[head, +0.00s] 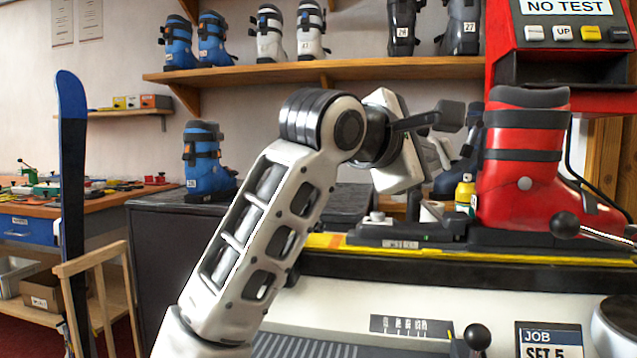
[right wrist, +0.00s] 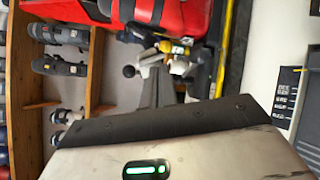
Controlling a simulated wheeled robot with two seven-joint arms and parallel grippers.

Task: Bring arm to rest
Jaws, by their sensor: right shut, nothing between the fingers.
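My right arm (head: 265,215) rises from the bottom of the head view and bends over at the top toward the bench. Its right gripper (head: 436,155) is shut and empty, left of the red boot (head: 522,185) and above the bench's binding device. The wrist partly hides its fingers in the head view. In the right wrist view the gripper housing with a green light fills the bottom, and the red boot (right wrist: 165,18) shows at the top. My left gripper is in neither view.
The bench (head: 400,285) carries a yellow strip, black knobs and a job card (head: 548,340). A red test machine (head: 565,60) stands behind the boot. A shelf (head: 350,69) of ski boots is behind the arm. A blue boot (head: 203,160) and an upright ski (head: 72,200) stand left.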

